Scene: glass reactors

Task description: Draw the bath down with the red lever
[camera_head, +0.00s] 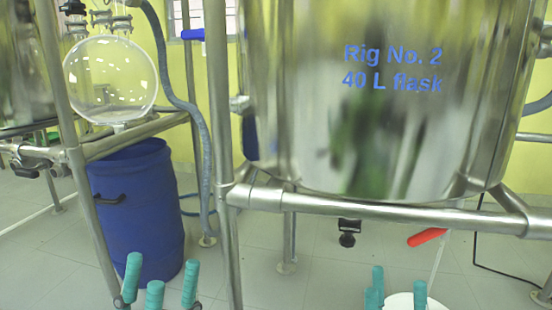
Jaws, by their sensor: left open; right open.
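The steel bath (300,110) fills the upper right, marked "Rig No. 2 40 L flask" in blue. The red lever (427,237) shows below the bath's frame rail, right of centre, and slopes up to the right. My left gripper (160,282) is open and empty at the bottom left, in front of a blue drum and well left of the lever. My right gripper (396,290) is open at the bottom edge, below and slightly left of the lever and apart from it. The lower parts of both grippers are cut off by the frame.
A steel frame rail (380,208) runs across below the bath, with an upright post (222,140) between my grippers. A black fitting (349,232) hangs left of the lever. The blue drum (140,205) stands left.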

